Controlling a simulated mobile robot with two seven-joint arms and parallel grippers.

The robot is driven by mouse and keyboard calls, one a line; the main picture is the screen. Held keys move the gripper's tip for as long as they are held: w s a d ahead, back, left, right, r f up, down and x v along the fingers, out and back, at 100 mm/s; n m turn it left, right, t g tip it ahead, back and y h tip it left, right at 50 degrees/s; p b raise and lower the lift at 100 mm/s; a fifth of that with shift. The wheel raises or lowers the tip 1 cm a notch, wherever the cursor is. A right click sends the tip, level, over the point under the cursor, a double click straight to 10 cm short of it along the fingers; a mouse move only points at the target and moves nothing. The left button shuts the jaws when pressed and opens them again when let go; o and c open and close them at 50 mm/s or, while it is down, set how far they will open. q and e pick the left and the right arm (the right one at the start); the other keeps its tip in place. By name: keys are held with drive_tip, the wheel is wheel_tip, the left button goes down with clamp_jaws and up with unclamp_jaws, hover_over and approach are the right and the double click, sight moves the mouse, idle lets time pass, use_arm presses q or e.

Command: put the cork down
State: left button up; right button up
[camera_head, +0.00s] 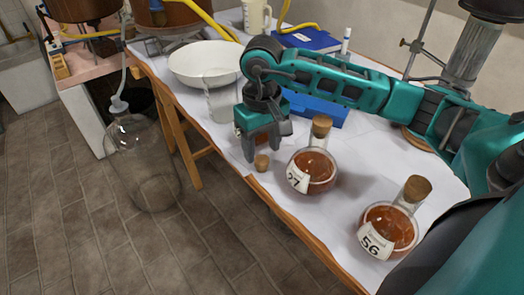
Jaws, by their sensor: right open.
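A small brown cork (262,162) sits upright on the white-covered table (350,175), close to its front wooden edge. My right gripper (264,151) points down just above and behind the cork, with its fingers spread apart. The cork shows at the fingertips, not clasped; whether a finger touches it I cannot tell. My left gripper is not in view.
Flask 27 (312,172), with amber liquid and a cork in its neck, stands just right of the gripper. Flask 56 (388,232), also corked, stands nearer right. A clear beaker (218,102) and white bowl (203,65) stand behind left. A blue box (318,110) lies behind.

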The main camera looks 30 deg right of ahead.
sight(262, 160)
wheel_tip(262, 160, up, 9)
drive_tip(key=shift+p, duration=0.45)
